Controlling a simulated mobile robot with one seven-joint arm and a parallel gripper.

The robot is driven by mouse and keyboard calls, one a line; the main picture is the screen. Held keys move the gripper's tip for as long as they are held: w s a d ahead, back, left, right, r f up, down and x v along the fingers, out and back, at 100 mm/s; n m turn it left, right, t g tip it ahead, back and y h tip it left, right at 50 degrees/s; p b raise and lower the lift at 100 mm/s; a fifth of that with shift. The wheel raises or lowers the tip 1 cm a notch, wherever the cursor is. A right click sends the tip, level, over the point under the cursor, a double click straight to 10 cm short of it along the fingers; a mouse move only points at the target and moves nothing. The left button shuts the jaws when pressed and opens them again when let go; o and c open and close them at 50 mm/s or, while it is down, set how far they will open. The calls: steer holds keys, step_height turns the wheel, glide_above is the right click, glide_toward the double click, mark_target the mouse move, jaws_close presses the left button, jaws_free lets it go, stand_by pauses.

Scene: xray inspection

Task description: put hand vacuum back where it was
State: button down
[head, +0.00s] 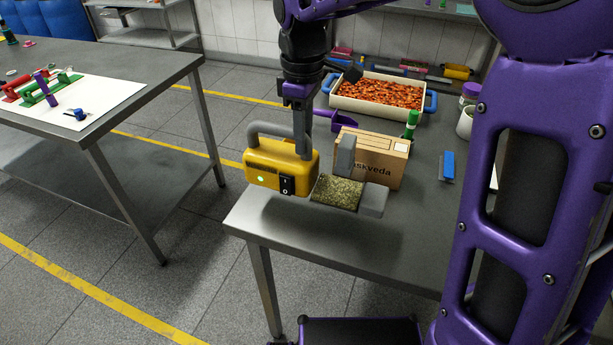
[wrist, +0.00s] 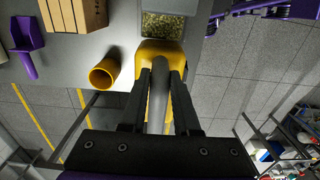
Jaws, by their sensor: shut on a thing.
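The hand vacuum has a yellow body (head: 278,168) with a grey loop handle, a bin full of greenish-brown grit (head: 338,192) and a grey nozzle. My gripper (head: 303,128) is shut on the grey handle, fingers pointing down. The vacuum is roughly level and appears held above the near left part of the steel table (head: 300,250), with a shadow below it. In the wrist view, the fingers (wrist: 162,75) straddle the handle, with the yellow body (wrist: 172,48) beyond them.
A yellow cup (wrist: 104,73) shows in the wrist view.

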mark_target(304, 162)
steer(key=shift+f+b, duration=0.5)
steer(key=shift+f, duration=2.75)
steer(key=c, duration=0.6)
jaws_free()
steer(key=shift+f, duration=0.1)
steer(key=shift+c, duration=0.2)
step_height(304, 162, up, 12)
steer(key=shift+r+p, duration=0.2)
steer(key=shift+p, duration=0.9)
